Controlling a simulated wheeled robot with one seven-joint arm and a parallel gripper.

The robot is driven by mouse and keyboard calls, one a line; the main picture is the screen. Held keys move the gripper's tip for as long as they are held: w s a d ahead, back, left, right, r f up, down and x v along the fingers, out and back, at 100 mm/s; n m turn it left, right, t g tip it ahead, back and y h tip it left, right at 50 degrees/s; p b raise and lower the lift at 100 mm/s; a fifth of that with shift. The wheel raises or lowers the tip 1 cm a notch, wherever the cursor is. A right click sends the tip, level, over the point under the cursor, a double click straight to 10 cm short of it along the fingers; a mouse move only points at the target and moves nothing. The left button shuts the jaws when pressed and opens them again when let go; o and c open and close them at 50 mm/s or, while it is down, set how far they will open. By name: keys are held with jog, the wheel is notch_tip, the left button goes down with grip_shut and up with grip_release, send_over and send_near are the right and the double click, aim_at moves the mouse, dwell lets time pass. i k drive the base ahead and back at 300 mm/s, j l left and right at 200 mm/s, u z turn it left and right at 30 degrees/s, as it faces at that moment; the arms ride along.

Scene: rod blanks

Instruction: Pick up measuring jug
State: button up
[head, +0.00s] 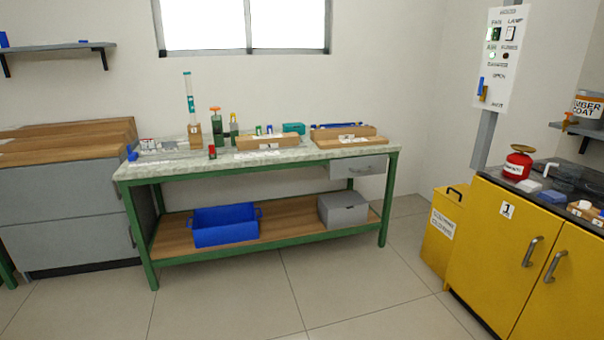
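No measuring jug can be told for certain in the head view. A greyish, see-through vessel (566,174), perhaps with a handle, stands on top of the yellow cabinet at the right. It may be the jug, but it is small and dark against the worktop. A red can (518,162) stands to its left, and a light grey block (529,186) lies in front of it. A tall clear tube with teal bands (190,95) stands upright in a wooden block on the green bench. My gripper is not in view.
The green-framed bench (310,154) holds bottles and wooden trays (345,132). A blue bin (225,232) and a grey box (343,210) sit on its lower shelf. The yellow cabinet (515,250) and a yellow bin (440,235) stand right. The floor (300,290) between is clear.

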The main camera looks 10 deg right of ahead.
aim_at(568, 176)
jog(key=i+z, duration=0.25)
jog(key=i, duration=0.25)
jog(key=i+z, duration=0.25)
jog(key=i, duration=0.2)
jog(key=i+j+z, duration=0.1)
jog(key=i+z, duration=0.15)
jog(key=i, duration=0.25)
jog(key=i+j+z, duration=0.3)
jog(key=i, duration=0.15)
jog(key=i+z, duration=0.4)
jog(key=i, duration=0.3)
jog(key=i+j+z, duration=0.2)
jog(key=i+z, duration=0.15)
jog(key=i, duration=0.35)
